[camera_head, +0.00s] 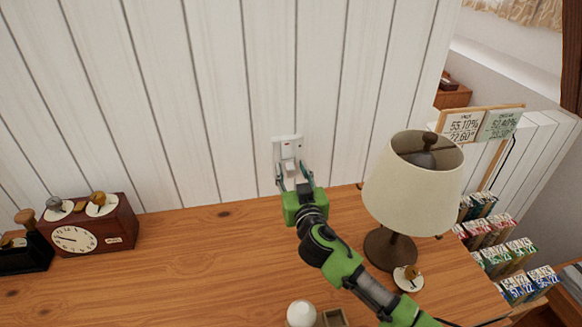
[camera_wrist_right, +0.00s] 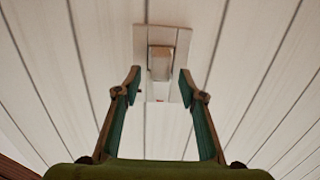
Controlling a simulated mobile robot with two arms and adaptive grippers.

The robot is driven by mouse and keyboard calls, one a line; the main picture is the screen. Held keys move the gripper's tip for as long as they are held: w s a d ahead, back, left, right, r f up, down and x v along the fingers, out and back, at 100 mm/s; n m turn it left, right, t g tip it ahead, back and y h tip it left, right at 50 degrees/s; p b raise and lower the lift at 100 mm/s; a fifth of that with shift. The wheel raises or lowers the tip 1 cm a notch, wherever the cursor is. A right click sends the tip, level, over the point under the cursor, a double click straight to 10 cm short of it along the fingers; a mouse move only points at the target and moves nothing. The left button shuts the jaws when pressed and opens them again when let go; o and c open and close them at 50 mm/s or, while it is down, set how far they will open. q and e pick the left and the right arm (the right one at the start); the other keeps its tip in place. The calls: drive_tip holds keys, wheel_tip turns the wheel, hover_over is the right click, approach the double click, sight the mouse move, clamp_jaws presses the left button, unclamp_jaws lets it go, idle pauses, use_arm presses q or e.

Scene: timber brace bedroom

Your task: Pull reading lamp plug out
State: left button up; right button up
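The white socket plate (camera_head: 287,142) is on the plank wall above the desk. A small pale plug (camera_head: 291,167) sits at its lower part; in the right wrist view the plug (camera_wrist_right: 160,62) is on the plate (camera_wrist_right: 179,40). My right gripper (camera_head: 293,175) reaches up to the socket. In the wrist view its two fingers (camera_wrist_right: 159,78) are spread on either side of the plug, with a gap at each side. The reading lamp (camera_head: 413,187) with cream shade and dark base stands on the desk to the right. My left gripper is not in view.
A wooden clock box (camera_head: 88,226) and a black object (camera_head: 24,247) stand at the left of the desk (camera_head: 200,270). A white round knob (camera_head: 301,313) is at the front. Racks of small coloured items (camera_head: 500,240) lie beyond the lamp. The desk's middle left is clear.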

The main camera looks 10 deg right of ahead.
drive_tip(key=shift+w, duration=0.7)
drive_tip(key=shift+c, duration=0.5)
clamp_jaws()
drive_tip(key=c, duration=0.6)
unclamp_jaws()
clamp_jaws()
drive_tip(key=shift+s, duration=0.2)
drive_tip(key=s, duration=0.6)
drive_tip(key=shift+s+p, duration=0.15)
drive_tip(key=shift+p, duration=0.15)
drive_tip(key=shift+s, duration=0.2)
